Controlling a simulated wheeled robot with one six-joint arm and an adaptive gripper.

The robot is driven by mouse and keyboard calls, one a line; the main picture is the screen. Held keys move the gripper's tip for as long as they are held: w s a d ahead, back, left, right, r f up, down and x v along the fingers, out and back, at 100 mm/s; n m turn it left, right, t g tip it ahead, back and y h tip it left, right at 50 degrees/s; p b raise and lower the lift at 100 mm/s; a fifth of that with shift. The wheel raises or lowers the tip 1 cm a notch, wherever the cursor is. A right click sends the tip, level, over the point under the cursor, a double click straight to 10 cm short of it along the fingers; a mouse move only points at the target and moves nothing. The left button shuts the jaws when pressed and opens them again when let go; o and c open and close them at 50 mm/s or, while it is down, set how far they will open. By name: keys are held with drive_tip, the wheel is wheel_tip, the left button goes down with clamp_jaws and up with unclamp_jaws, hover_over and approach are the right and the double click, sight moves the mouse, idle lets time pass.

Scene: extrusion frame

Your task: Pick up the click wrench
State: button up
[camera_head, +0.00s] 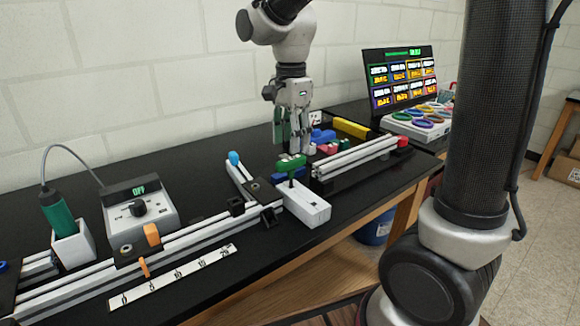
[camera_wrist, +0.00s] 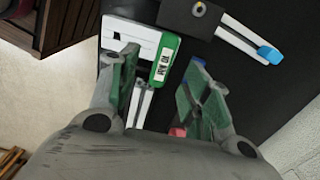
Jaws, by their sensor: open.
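A green T-shaped handle (camera_head: 290,162) on a dark stem stands upright in a white block (camera_head: 306,204) near the table's front edge. It appears to be the click wrench. In the wrist view the green handle (camera_wrist: 167,60), with a white label on top, lies across the white block (camera_wrist: 128,36), just beyond my fingertips. My gripper (camera_head: 290,146) is open and empty, pointing down above and behind the handle. In the wrist view its green-padded fingers (camera_wrist: 162,78) are spread, with the handle near the gap between them. I cannot tell the exact height gap.
An extrusion bar with a blue cap (camera_head: 234,158) stands left of the block. Another rail with a red cap (camera_head: 403,142) lies to the right, near blue and yellow pieces (camera_head: 350,127). A control box (camera_head: 138,215) and green tool (camera_head: 58,217) stand left. A screen (camera_head: 400,75) stands behind.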

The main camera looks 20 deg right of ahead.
sight(291, 158)
drive_tip(key=f, duration=0.6)
drive_tip(key=shift+w+d+f, duration=0.15)
drive_tip(key=shift+w+f, duration=0.05)
drive_tip(key=shift+w, duration=0.15)
drive_tip(key=shift+f, duration=0.25)
drive_tip(key=shift+c, duration=0.4)
clamp_jaws()
